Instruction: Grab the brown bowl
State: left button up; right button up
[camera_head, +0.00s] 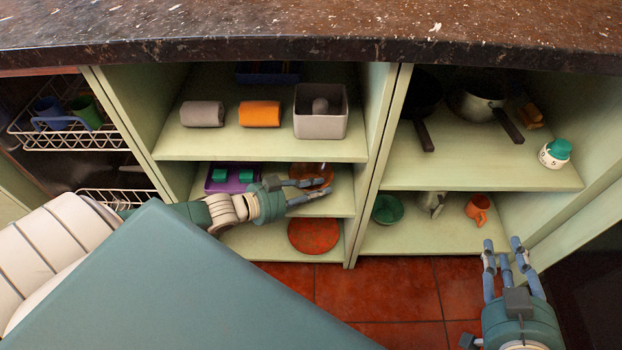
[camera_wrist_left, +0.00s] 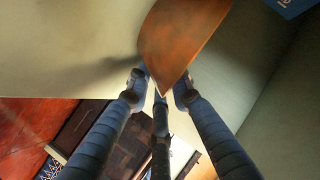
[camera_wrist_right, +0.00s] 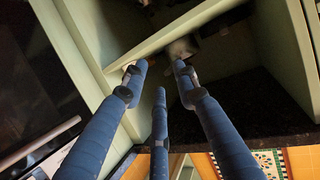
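The brown bowl (camera_head: 312,173) sits on the middle shelf of the central cabinet, partly hidden behind my left gripper. My left gripper (camera_head: 327,187) reaches in from the left at the front of that shelf, with its fingers apart. In the left wrist view the bowl (camera_wrist_left: 182,38) appears tilted in the picture, and its near edge lies at or between the open fingertips (camera_wrist_left: 160,82). I cannot tell whether they touch it. My right gripper (camera_head: 503,243) is open and empty in front of the right cabinet, away from the bowl.
A purple tray (camera_head: 211,187) with green blocks stands left of the bowl. An orange-red plate (camera_head: 313,235) lies on the shelf below. A grey box (camera_head: 320,125) stands on the shelf above. The cabinet divider (camera_head: 378,150) stands close on the right.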

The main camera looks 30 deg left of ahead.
pick_arm(q)
grip_shut()
jog(key=shift+r, duration=0.15)
